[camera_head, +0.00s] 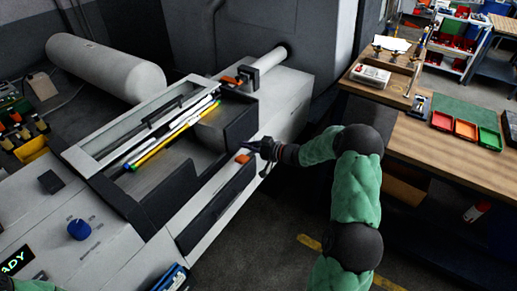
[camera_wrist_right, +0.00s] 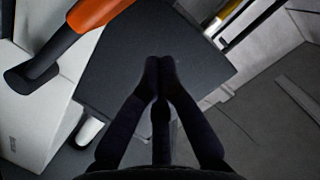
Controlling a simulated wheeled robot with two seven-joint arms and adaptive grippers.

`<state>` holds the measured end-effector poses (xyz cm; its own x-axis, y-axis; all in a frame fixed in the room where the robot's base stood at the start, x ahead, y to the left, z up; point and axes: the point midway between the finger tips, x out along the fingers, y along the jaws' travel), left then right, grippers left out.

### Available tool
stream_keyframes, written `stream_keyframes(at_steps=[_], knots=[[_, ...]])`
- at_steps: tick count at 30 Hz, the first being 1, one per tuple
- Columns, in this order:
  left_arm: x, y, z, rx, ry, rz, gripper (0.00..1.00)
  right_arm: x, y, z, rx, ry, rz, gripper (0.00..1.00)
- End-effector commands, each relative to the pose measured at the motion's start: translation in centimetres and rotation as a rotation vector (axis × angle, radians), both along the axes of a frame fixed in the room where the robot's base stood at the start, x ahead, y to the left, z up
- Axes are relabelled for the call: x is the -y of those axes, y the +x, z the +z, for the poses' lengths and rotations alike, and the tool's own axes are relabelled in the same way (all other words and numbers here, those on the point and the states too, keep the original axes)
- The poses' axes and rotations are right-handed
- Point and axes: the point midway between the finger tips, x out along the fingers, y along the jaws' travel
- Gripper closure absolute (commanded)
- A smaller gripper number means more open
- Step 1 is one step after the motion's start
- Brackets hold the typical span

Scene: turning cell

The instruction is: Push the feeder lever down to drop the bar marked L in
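Several long bars, white and yellow with coloured ends, lie side by side on the feeder (camera_head: 172,138); no letter L is readable. An orange grip (camera_head: 243,158) shows at the feeder's front wall. In the right wrist view an orange-and-black lever (camera_wrist_right: 97,12) crosses the upper left. My right gripper (camera_head: 254,145) is beside the orange grip, above and in front of the feeder's dark end. Its fingertips (camera_wrist_right: 160,64) are together with nothing between them, and the lever lies to their left, apart from them. My left gripper is not in view.
A second orange part (camera_head: 231,80) sits at the far end by a white tube (camera_head: 268,60). A blue knob (camera_head: 79,229) and a lit display (camera_head: 17,260) are on the machine's near panel. A wooden bench (camera_head: 430,148) with coloured trays stands right. Dark floor lies between.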

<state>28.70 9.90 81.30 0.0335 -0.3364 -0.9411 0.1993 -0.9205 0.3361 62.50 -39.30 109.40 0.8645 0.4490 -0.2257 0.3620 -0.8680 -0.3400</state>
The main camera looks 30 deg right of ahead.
Motion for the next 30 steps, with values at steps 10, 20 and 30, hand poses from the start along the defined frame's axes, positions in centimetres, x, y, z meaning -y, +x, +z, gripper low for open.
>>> stream_keyframes(at_steps=[10,20,30], knots=[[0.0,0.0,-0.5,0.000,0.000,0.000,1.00,-1.0,-0.8,-3.5,-0.004,0.003,-0.002,1.00],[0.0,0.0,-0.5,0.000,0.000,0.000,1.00,-1.0,-0.8,-3.6,-0.004,0.001,-0.002,1.00],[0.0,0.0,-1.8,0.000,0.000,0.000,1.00,-1.2,0.4,-4.4,0.028,-0.073,0.000,1.00]])
